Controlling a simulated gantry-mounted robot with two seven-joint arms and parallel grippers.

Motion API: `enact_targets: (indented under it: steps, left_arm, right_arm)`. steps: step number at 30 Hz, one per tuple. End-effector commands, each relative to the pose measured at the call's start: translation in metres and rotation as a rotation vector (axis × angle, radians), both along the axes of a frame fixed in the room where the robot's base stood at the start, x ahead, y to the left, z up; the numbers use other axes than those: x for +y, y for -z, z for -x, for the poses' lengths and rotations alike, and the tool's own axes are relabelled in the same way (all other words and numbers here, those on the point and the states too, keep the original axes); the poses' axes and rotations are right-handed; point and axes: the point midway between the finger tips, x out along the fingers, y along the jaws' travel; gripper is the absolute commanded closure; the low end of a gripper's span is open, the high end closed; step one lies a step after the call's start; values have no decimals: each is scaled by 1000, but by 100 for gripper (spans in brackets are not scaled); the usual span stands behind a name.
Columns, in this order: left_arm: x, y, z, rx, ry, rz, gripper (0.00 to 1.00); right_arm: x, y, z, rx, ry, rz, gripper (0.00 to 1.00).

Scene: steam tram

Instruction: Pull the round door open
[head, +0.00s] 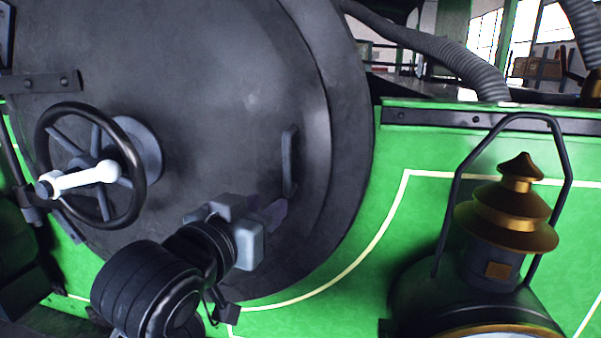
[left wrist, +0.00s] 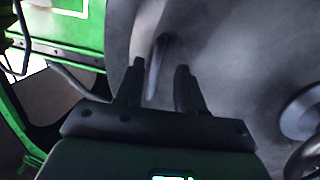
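The round door (head: 230,90) is a large dark grey disc, seated against the green front of the tram. A slim upright bar handle (head: 290,162) stands on its right part. My left gripper (head: 272,210) is just below the handle's lower end in the head view. In the left wrist view the gripper (left wrist: 160,82) has its two fingers apart. The handle (left wrist: 156,66) shows ahead, in line with the gap between them, and I cannot tell whether its lower end is between the fingertips. My right gripper is not in view.
A black handwheel (head: 128,170) with a white lever (head: 85,178) sticks out at the door's left. A lantern with brass tiers (head: 507,215) stands at the right front. A ribbed hose (head: 440,52) runs above the green panel (head: 440,150).

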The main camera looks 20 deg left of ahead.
Motion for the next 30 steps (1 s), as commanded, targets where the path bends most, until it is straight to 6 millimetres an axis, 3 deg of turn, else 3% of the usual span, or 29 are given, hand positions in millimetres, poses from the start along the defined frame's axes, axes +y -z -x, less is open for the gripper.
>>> enact_targets:
  steps: [1, 4, 10, 24, 30]
  left_arm:
    - [0, -16, 6, -38, 2, 1, 62]
    - [-1, -36, 13, -82, 3, 3, 62]
    - [-1, -51, 8, -108, 2, 1, 62]
    - [-5, -50, -63, -105, 0, 1, 62]
    - [-6, -50, -83, -107, 1, 1, 62]
  right_arm:
    - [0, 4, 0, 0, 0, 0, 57]
    - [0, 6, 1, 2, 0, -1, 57]
    - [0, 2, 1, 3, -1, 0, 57]
    - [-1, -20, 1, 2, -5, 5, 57]
    - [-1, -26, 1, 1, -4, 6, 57]
